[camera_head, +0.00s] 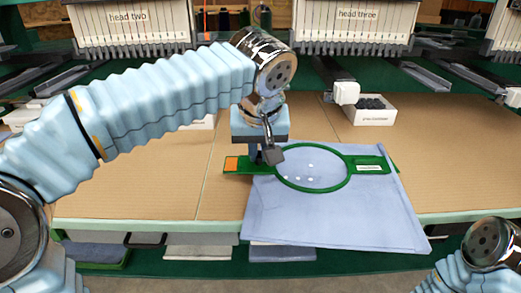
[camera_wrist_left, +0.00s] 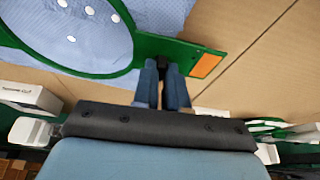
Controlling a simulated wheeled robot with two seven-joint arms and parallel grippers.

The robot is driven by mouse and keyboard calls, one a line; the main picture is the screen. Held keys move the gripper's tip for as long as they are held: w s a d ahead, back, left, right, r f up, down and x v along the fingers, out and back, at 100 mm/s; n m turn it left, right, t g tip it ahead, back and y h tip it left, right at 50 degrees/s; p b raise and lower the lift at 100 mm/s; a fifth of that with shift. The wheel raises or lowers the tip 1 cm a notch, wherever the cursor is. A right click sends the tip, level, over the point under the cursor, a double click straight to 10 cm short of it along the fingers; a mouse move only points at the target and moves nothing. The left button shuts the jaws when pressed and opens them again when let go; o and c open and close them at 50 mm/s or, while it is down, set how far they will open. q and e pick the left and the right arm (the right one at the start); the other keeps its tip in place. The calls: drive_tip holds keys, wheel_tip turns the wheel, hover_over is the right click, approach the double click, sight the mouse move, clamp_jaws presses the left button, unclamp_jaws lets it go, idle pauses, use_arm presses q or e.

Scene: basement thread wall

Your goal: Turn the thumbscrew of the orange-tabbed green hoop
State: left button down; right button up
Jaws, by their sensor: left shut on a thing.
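The green hoop (camera_head: 349,178) lies on a light blue cloth (camera_head: 345,220) near the table's front edge. Its orange tab (camera_head: 231,164) is at the left end and a white label is on the right arm. The hoop also shows in the left wrist view (camera_wrist_left: 122,68), with the orange tab (camera_wrist_left: 207,64) beside my fingers. My left gripper (camera_head: 268,157) is over the hoop's left side, between tab and ring. In the wrist view its fingers (camera_wrist_left: 166,84) are closed around a small dark thumbscrew (camera_wrist_left: 162,64), mostly hidden between them. My right gripper is out of view.
The brown table (camera_head: 140,180) is clear left of the cloth. A white box of dark items (camera_head: 371,110) stands at the back right. Machine heads marked head two (camera_head: 130,28) and head three (camera_head: 355,25) hang over the back. Folded cloths lie under the front edge.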

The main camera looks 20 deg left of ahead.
use_arm(q)
drive_tip(key=m, duration=0.1)
drive_tip(key=m+h, duration=0.1)
drive_tip(key=m, duration=0.1)
drive_tip(key=shift+a+m, duration=0.2)
drive_tip(key=shift+m, duration=0.1)
drive_tip(key=m+h, duration=0.1)
drive_tip(key=m, duration=0.1)
drive_tip(key=m+h+p, duration=0.1)
drive_tip(key=m, duration=0.2)
drive_tip(key=shift+a+m+h, duration=0.2)
drive_tip(key=shift+m+h, duration=0.1)
drive_tip(key=m, duration=0.2)
drive_tip(key=m+g+h, duration=0.1)
drive_tip(key=m, duration=0.1)
drive_tip(key=shift+w+a+g, duration=0.15)
drive_tip(key=shift+w+g, duration=0.05)
drive_tip(key=shift+g, duration=0.1)
drive_tip(key=shift+w+m+g+h, duration=0.1)
drive_tip(key=shift+m+g+h, duration=0.25)
drive_tip(key=shift+m, duration=0.85)
drive_tip(key=shift+w+m+g+h, duration=0.15)
drive_tip(key=shift+m+g, duration=0.3)
drive_tip(key=shift+m, duration=0.75)
drive_tip(key=shift+s, duration=0.1)
drive_tip(key=c, duration=1.2)
unclamp_jaws()
drive_tip(key=shift+o, duration=0.2)
